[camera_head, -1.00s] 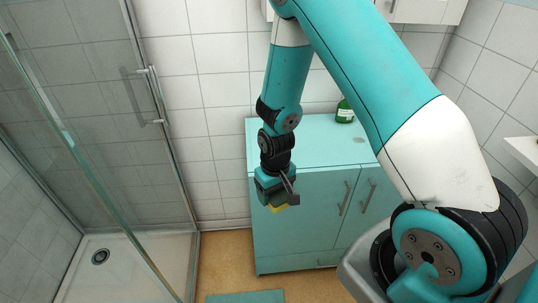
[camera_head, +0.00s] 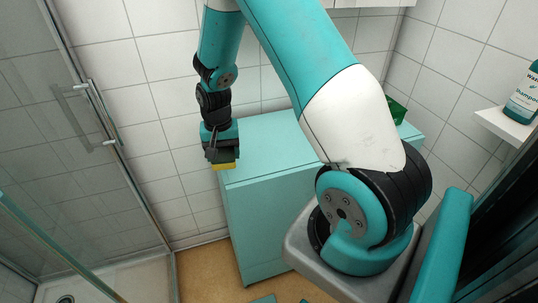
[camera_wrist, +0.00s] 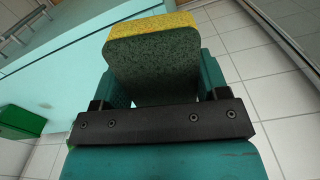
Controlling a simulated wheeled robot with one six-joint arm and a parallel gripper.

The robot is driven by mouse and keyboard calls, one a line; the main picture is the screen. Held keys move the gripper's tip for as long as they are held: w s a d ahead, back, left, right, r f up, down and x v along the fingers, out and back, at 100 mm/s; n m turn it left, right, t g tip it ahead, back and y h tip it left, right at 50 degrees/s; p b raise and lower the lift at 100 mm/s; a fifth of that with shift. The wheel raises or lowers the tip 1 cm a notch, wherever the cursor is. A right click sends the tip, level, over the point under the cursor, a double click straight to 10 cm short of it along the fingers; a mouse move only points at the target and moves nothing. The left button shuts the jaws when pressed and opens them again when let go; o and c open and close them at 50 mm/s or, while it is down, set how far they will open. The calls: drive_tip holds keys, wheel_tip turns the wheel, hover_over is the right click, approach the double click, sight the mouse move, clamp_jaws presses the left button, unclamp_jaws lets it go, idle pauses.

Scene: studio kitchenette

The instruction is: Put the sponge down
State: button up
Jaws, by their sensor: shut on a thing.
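The sponge has a yellow layer and a dark green layer. In the wrist view the sponge (camera_wrist: 153,62) sits between the jaws of my gripper (camera_wrist: 155,85), which is shut on it. In the head view my gripper (camera_head: 222,158) hangs pointing down, with the yellow edge of the sponge (camera_head: 224,167) showing below it. The gripper and sponge are at the left end of the turquoise cabinet (camera_head: 262,205), near its top edge in the picture. I cannot tell whether the sponge is over the top or beside it.
A shampoo bottle (camera_head: 525,95) stands on a white wall shelf (camera_head: 505,127) at right. A glass shower door (camera_head: 75,125) is at left.

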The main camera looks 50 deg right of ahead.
drive_tip(key=w+d+r+m+b, duration=0.15)
drive_tip(key=d+r+m, duration=0.25)
drive_tip(key=d+m, duration=0.4)
wheel_tip(320, 180, up, 7)
drive_tip(key=m+b, duration=0.2)
drive_tip(key=m, duration=0.6)
hover_over(271, 151)
wheel_tip(271, 151, down, 19)
drive_tip(key=shift+f+p, duration=0.1)
drive_tip(key=shift+p, duration=1.15)
drive_tip(key=shift+f, duration=0.25)
drive_tip(key=o, duration=0.9)
drive_tip(key=shift+r, duration=0.1)
drive_tip(key=shift+r, duration=0.1)
